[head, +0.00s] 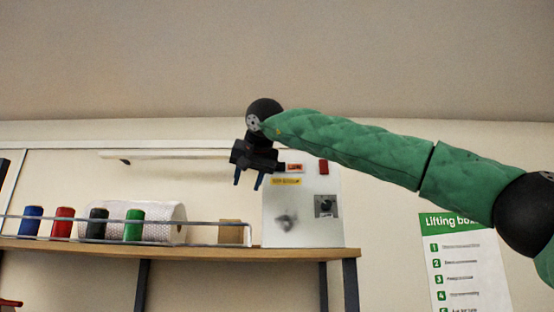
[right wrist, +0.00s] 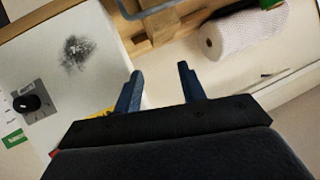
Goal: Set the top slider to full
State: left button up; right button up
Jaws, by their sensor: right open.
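My right gripper (head: 248,184) is open and empty. It hangs at the upper left edge of a pale control panel (head: 297,222) that stands on the shelf's right end. In the right wrist view its two blue fingers (right wrist: 160,72) are apart, with the panel (right wrist: 65,85) to their left. The panel bears a yellow label (head: 286,181), an orange-red label (head: 295,168), a red part (head: 323,167) and a black knob (head: 325,204). I cannot make out a slider in either view; the gripper covers part of the panel's top. My left gripper is not in view.
The wooden shelf (head: 190,251) has a metal rail and holds several coloured spools, a white roll (head: 165,212) and a small brown box (head: 231,232). A green-headed poster (head: 455,250) hangs right. The wall above is clear.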

jog(key=s+d+r+t+h, duration=0.2)
jog(key=s+d+r+h, duration=0.25)
jog(key=d+r, duration=0.45)
pick_arm(q)
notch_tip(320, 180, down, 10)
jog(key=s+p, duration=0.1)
jog(key=p, duration=0.1)
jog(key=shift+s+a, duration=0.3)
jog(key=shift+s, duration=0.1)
pick_arm(e)
jog(key=w+a+f, duration=0.1)
jog(key=w+f, duration=0.1)
jog(key=w, duration=0.4)
jog(key=shift+w+a+m+y, duration=0.25)
jog(key=shift+w+m+y, duration=0.05)
jog(key=shift+w+y, duration=0.15)
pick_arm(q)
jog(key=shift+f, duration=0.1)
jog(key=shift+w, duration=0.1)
pick_arm(e)
grip_shut()
